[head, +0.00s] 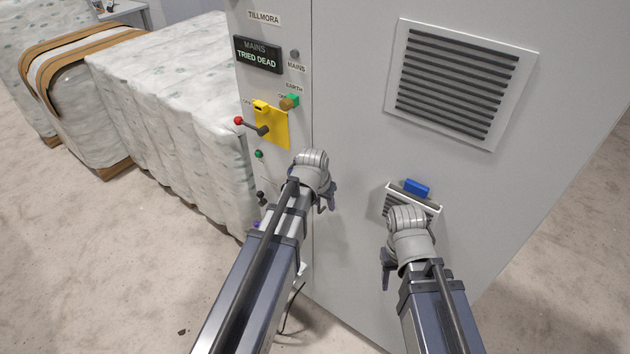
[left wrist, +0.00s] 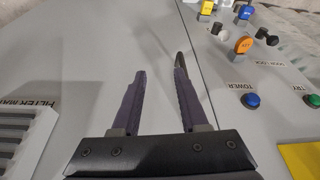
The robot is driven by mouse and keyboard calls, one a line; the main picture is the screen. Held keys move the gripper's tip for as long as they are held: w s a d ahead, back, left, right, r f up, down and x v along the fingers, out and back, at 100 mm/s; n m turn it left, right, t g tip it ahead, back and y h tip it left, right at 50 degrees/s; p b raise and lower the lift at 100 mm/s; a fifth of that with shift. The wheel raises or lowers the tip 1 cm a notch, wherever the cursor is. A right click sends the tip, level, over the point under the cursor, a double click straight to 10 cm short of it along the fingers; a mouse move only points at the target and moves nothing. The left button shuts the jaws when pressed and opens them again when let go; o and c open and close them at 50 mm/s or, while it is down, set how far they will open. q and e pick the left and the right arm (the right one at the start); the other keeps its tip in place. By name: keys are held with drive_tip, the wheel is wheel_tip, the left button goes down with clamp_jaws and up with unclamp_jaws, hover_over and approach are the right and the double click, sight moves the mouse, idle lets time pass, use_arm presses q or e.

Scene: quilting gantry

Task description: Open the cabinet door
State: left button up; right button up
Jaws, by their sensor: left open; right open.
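The tall grey cabinet (head: 350,60) stands in front of me. A vertical seam divides its narrow control panel from a wide, flat door (head: 350,130) with a large vent grille; the door looks shut. My left gripper (head: 326,200) is open near the seam, low on the cabinet, partly hidden by its wrist. In the left wrist view its two dark fingers (left wrist: 160,78) are apart with grey cabinet surface behind them. A thin dark curved piece shows by the right finger; I cannot tell whether it is a handle. My right gripper (head: 386,270) is open in front of the door's lower part.
The control panel carries a yellow plate (head: 279,128), a red-tipped lever (head: 240,122) and several buttons. A lower vent with a blue block (head: 417,188) is behind my right wrist. A quilted, draped bed (head: 175,100) stands left. Floor is clear at front left.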

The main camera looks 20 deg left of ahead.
use_arm(q)
drive_tip(key=shift+t, duration=0.4)
drive_tip(key=w+a+r, duration=0.1)
drive_tip(key=w+a+r+p, duration=0.1)
drive_tip(key=a+r, duration=0.1)
drive_tip(key=shift+w+a, duration=0.2)
drive_tip(key=shift+a, duration=0.05)
use_arm(e)
wheel_tip(320, 180, up, 2)
drive_tip(key=shift+a+r, duration=0.15)
drive_tip(key=shift+r, duration=0.05)
use_arm(q)
drive_tip(key=shift+f, duration=0.1)
use_arm(e)
drive_tip(key=shift+f, duration=0.1)
use_arm(q)
drive_tip(key=b, duration=0.7)
hover_over(319, 211)
drive_tip(key=f, duration=0.7)
drive_tip(key=shift+w+a, duration=0.1)
drive_tip(key=shift+w, duration=0.15)
use_arm(e)
wheel_tip(319, 211, down, 7)
use_arm(q)
clamp_jaws()
